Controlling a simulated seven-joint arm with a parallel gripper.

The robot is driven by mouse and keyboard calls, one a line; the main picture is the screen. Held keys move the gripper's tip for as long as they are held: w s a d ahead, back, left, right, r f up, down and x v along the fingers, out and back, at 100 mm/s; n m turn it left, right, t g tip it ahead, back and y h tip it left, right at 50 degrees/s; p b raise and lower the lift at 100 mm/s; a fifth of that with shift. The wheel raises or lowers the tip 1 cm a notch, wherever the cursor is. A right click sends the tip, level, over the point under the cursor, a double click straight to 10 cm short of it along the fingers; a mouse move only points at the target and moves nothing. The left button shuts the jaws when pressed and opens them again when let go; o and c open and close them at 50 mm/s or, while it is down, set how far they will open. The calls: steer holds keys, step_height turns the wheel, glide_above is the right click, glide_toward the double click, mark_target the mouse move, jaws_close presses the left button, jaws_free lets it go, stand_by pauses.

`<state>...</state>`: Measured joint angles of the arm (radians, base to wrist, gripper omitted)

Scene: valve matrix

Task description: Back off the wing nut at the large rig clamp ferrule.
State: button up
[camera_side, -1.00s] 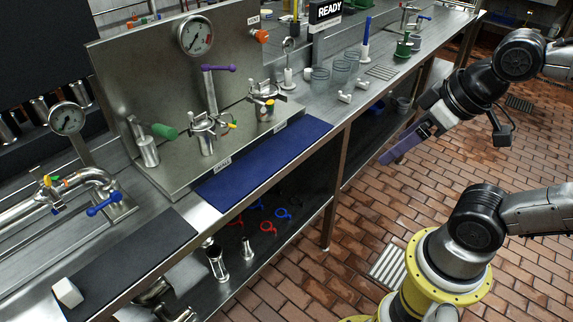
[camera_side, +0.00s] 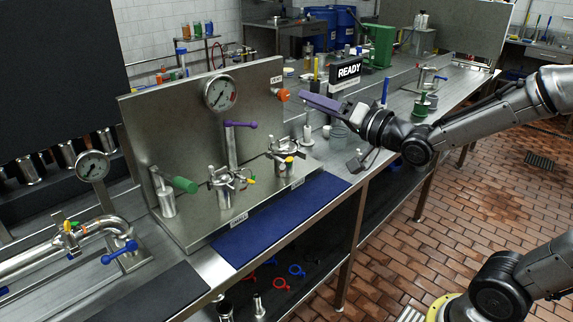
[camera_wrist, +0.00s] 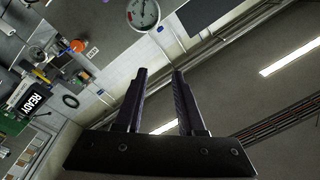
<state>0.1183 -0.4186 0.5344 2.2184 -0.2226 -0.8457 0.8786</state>
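The steel rig (camera_side: 190,130) stands on the bench with two clamp ferrules at its base. My gripper (camera_side: 304,99) is raised above the bench, right of the rig panel, touching neither clamp. In the wrist view its two dark fingers (camera_wrist: 160,74) are apart with nothing between them. The clamps do not show clearly there.
The panel carries a gauge (camera_side: 220,92), an orange knob (camera_side: 283,94) and a purple-handled valve (camera_side: 240,125). A READY sign (camera_side: 345,72) stands close behind my gripper. A blue mat (camera_side: 280,215) lies clear in front of the rig. A green handle (camera_side: 185,185) sticks out at left.

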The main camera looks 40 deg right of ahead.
step_height(320, 180, down, 8)
steer(key=w+d+f+m+t, duration=0.1)
steer(key=w+d+m, duration=0.1)
steer(key=w, duration=0.1)
steer(key=m+g+h, duration=0.1)
steer(key=m+g, duration=0.1)
steer(key=m, duration=0.1)
glide_toward(289, 165)
steer(key=w, duration=1.1)
steer(key=shift+f, duration=0.15)
jaws_close()
